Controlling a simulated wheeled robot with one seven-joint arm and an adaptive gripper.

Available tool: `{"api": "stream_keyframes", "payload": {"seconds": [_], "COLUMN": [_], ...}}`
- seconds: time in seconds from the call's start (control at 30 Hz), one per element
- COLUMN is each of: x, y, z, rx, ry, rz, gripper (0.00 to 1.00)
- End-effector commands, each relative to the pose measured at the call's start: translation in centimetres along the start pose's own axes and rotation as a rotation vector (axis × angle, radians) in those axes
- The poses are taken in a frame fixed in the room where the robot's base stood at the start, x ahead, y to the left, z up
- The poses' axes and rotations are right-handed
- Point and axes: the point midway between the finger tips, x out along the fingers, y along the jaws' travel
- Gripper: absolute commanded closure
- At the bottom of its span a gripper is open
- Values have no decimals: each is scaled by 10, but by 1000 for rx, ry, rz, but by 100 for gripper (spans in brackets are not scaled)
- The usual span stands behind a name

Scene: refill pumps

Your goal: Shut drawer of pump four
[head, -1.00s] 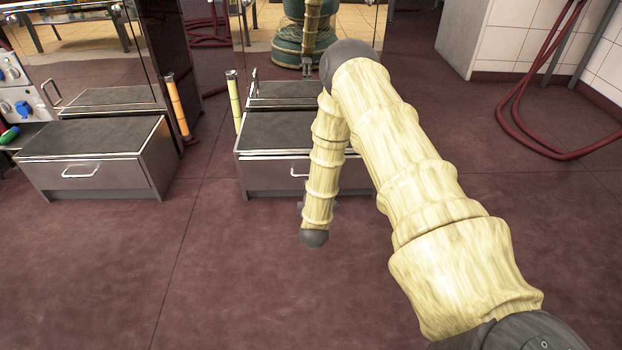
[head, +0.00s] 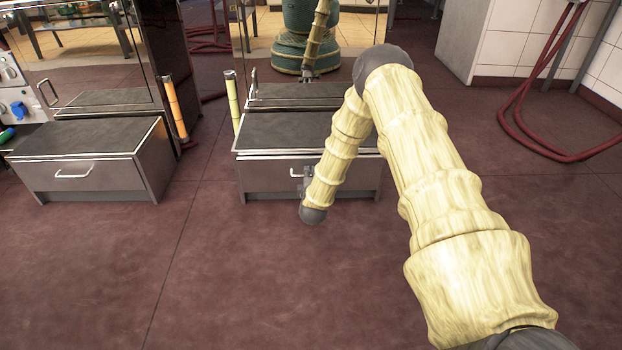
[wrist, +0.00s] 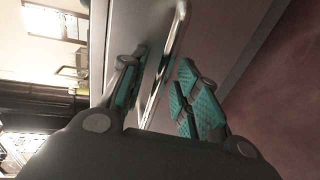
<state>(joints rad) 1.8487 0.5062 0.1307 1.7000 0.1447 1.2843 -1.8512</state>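The right-hand drawer (head: 265,177) has a grey front and sits low under a dark-topped step at the foot of a mirrored cabinet. I cannot read a pump number on it. My gripper (head: 298,178) is at this drawer's front, partly hidden by my own forearm, and covers its handle. In the wrist view my gripper (wrist: 165,92) is open, with teal pads on its fingers. The metal bar handle (wrist: 165,55) runs between the fingers, close to the left one and with a gap to the right one. The drawer front (wrist: 215,40) fills the space behind.
A similar left-hand drawer (head: 85,177) with a bar handle stands under its own step. An orange post (head: 175,107) and a yellow post (head: 233,102) stand beside the units. A red hose (head: 540,130) lies at the right. The floor in front (head: 240,280) is clear.

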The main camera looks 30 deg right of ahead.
Motion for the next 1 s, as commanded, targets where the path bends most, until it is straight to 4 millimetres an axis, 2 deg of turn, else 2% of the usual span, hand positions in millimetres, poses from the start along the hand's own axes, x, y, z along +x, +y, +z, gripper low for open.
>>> {"api": "stream_keyframes", "payload": {"seconds": [0.17,0.33,0.37,0.73,1.0], "x": [0,0,0,1,12], "y": [0,0,0,2,3], "z": [0,0,0,0,2], "rx": [0,0,0,-4,-9], "ry": [0,0,0,1,-2], "rz": [0,0,0,-2,-6], "gripper": [69,98,100,100,100]}}
